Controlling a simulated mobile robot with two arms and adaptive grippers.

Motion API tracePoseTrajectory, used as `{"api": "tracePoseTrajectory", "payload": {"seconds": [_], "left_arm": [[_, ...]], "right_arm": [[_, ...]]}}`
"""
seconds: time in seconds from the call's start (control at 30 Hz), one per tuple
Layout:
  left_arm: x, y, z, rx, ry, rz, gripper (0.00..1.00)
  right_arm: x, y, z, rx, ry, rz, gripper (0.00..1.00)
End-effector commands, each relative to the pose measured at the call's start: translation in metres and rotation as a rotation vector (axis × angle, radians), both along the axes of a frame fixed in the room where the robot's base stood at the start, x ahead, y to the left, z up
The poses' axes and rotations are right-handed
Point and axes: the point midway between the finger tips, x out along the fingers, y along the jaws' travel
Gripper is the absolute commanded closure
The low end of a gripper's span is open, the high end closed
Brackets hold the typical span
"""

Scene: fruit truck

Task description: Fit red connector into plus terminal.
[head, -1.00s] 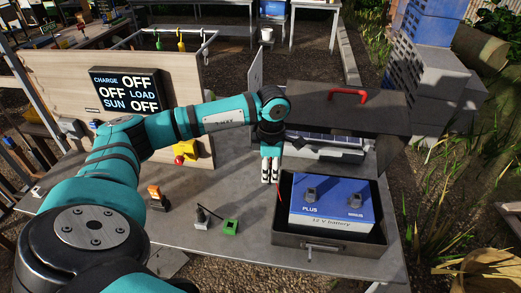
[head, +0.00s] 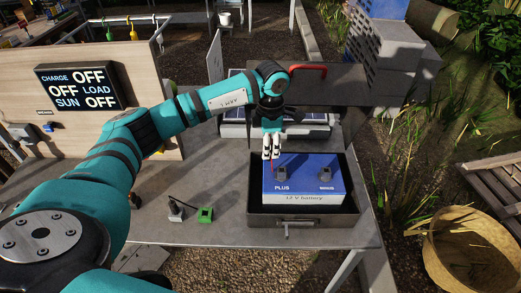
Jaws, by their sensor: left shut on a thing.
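The blue 12 V battery (head: 303,195) sits in an open grey metal box (head: 262,221). Its plus terminal (head: 283,173) is the grey post behind the PLUS label, and a second post (head: 325,174) stands to its right. My left gripper (head: 271,155) points down just behind and left of the plus terminal, with its fingers closed together. A small bit of red (head: 272,168) shows at the fingertips, which looks like the red connector or its wire; most of it is hidden. I cannot tell whether it touches the terminal. My right gripper is not in view.
The box lid with a red handle (head: 308,71) stands open behind the battery. A green connector (head: 205,215) and a grey piece (head: 175,211) lie on the table at left. The display panel (head: 81,85) reads OFF for charge, load and sun. A basket (head: 470,250) is at right.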

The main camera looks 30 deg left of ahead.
Motion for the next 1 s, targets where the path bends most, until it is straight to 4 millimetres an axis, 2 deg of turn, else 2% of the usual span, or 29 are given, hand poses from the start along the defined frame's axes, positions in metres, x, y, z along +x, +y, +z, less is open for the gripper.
{"api": "tracePoseTrajectory", "payload": {"seconds": [0.5,1.0], "left_arm": [[0.031,-0.027,0.000,-0.001,-0.002,-0.001,1.00],[0.035,-0.030,0.001,0.001,-0.001,-0.001,1.00]], "right_arm": [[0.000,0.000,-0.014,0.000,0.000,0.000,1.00],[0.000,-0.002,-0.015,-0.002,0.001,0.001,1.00]]}}
